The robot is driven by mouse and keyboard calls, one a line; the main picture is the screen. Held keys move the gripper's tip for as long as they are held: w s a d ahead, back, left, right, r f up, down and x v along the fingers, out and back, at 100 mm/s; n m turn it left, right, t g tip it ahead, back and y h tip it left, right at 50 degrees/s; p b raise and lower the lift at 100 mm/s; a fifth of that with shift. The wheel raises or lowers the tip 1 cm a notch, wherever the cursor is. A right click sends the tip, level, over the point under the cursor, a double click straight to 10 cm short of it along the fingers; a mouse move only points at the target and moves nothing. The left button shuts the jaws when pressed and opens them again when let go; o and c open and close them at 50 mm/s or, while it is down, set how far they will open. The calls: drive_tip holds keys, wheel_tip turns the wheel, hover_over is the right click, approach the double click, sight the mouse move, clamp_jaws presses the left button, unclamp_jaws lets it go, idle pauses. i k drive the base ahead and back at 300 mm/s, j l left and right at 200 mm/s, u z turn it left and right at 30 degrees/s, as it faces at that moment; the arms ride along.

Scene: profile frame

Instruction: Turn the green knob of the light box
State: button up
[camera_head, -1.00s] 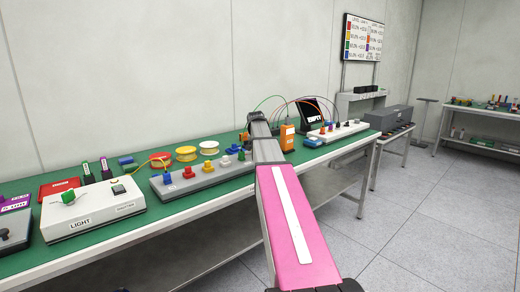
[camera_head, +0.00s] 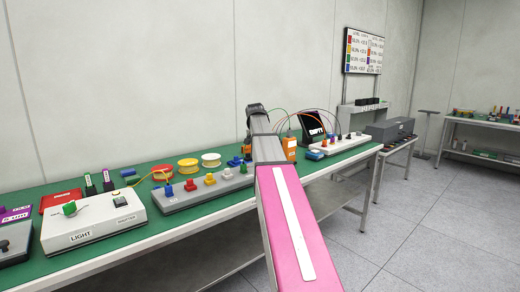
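The light box (camera_head: 95,232) is a white box with a sloped top and a "LIGHT" label, at the left of the green-topped bench. Its green knob (camera_head: 70,208) stands on the top left part of the box. A small dark switch with a lit face sits at the box's upper right. My arm, with a pink and white link, reaches across the middle of the view. My gripper is not clearly visible; the arm's far end is a dark joint over the bench, well to the right of the light box. Nothing touches the knob.
A grey board with coloured knobs (camera_head: 195,196) lies right of the light box. Spools (camera_head: 187,165), a red box (camera_head: 60,199) and a dark box (camera_head: 14,243) are nearby. An orange device (camera_head: 289,148) stands beyond my arm.

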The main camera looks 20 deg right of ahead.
sight(69, 209)
drive_tip(key=k, duration=1)
